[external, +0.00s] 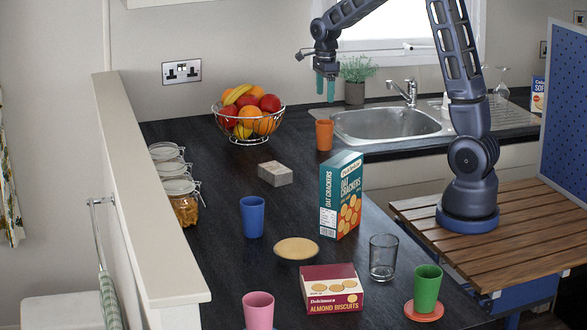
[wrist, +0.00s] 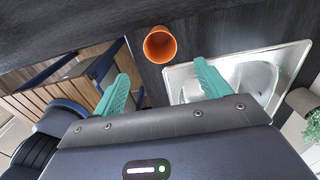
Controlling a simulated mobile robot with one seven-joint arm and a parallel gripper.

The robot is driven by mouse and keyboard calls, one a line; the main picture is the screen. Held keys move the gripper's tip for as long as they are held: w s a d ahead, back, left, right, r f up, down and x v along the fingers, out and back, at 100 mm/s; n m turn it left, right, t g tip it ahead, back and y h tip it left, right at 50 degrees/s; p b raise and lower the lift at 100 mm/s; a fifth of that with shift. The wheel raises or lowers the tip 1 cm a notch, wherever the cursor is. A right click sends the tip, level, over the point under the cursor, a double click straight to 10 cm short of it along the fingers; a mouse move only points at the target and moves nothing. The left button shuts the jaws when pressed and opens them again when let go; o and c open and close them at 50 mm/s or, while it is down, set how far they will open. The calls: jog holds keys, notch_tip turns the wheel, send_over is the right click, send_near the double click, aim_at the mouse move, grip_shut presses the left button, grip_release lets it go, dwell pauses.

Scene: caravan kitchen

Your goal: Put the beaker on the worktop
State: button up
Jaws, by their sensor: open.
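Several beakers are in the external view, and I cannot tell which one the task names. An orange beaker (external: 324,135) stands upright on the dark worktop (external: 215,285) beside the sink. A green beaker (external: 427,287) stands on a red coaster (external: 424,314). My gripper (external: 326,87) is open and empty, in the air above the orange beaker. In the wrist view, the orange beaker (wrist: 160,45) shows just beyond and between the spread fingertips (wrist: 161,69).
An oat crackers box (external: 341,195), a clear glass (external: 383,257), an almond biscuits box (external: 332,290), a bowl (external: 296,249) and a grey block (external: 275,173) stand on the worktop. A fruit bowl (external: 248,118) is at the back, left of the sink (external: 388,123). Jars line the left wall.

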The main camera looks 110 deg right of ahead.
jog(key=shift+r, duration=0.5)
jog(key=w+a+r+n+t, duration=0.1)
jog(key=w+a+r+n, duration=0.3)
jog(key=a, duration=0.5)
jog(key=w+a+r+n, duration=0.2)
jog(key=a+n, duration=0.5)
jog(key=a, duration=0.2)
jog(key=w+a+r+n+t, duration=0.1)
jog(key=w+a+r+n, duration=0.3)
jog(key=a, duration=0.5)
jog(key=s+a+n+t, duration=0.1)
jog(key=s+a+n, duration=0.5)
jog(key=a+n, duration=0.4)
jog(key=s+a+n+t, duration=0.1)
jog(key=s+a+n, duration=0.5)
jog(key=a+n, duration=0.5)
jog(key=a, duration=0.4)
jog(key=shift+t, duration=0.3)
